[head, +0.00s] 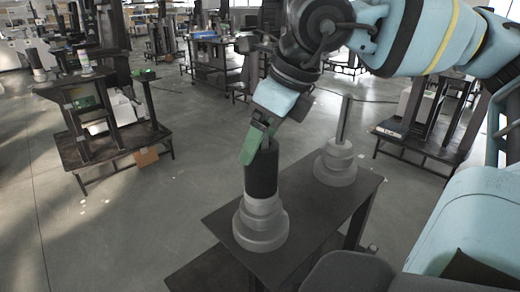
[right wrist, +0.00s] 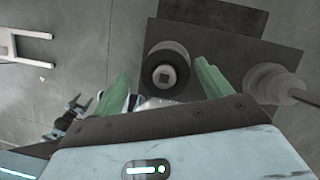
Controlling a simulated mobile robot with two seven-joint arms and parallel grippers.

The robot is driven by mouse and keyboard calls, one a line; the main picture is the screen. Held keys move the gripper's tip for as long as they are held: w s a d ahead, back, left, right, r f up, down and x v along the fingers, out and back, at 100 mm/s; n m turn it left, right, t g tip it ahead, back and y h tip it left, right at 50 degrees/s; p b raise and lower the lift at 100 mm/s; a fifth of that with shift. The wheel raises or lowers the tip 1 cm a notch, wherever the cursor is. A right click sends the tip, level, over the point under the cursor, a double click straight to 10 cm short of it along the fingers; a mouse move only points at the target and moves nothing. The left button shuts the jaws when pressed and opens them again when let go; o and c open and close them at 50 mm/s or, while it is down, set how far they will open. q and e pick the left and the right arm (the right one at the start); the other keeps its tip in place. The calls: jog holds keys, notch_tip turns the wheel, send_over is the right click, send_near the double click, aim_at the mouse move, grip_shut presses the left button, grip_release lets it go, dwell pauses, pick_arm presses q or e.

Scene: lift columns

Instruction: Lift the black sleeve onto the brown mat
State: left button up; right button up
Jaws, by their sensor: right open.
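The black sleeve (head: 261,172) stands upright around the post of the near-left lift column, above its grey stepped base (head: 260,222). In the right wrist view the sleeve (right wrist: 155,68) is a dark ring around a square post top. My right gripper (head: 257,145) is above the sleeve in the head view, fingers pointing down, partly covering its top. In the right wrist view its green fingers (right wrist: 162,71) are apart, one on each side of the sleeve, with nothing held. I cannot make out a brown mat. My left gripper is not in view in the head view.
A second grey column (head: 336,163) with a bare post stands behind and right on the same dark table (head: 310,222). Other dark workbenches (head: 118,149) stand farther back. Grey floor (head: 120,230) is clear to the table's left.

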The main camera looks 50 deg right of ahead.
aim_at(257, 158)
jog(key=shift+f, duration=0.35)
jog(key=x, duration=0.3)
jog(key=shift+s+d+f, duration=0.1)
jog(key=shift+d+f, duration=0.25)
jog(key=shift+w+a+f, duration=0.1)
jog(key=shift+w+f, duration=0.1)
jog(key=shift+f, duration=0.25)
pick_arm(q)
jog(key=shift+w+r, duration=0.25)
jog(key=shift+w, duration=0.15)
pick_arm(e)
jog(key=shift+c, duration=0.4)
jog(key=shift+r, duration=0.1)
jog(key=c, duration=1.1)
jog(key=shift+o, duration=0.2)
jog(key=shift+r, duration=0.1)
pick_arm(q)
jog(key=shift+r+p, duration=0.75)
jog(key=shift+p, duration=0.3)
pick_arm(e)
notch_tip(257, 158, up, 28)
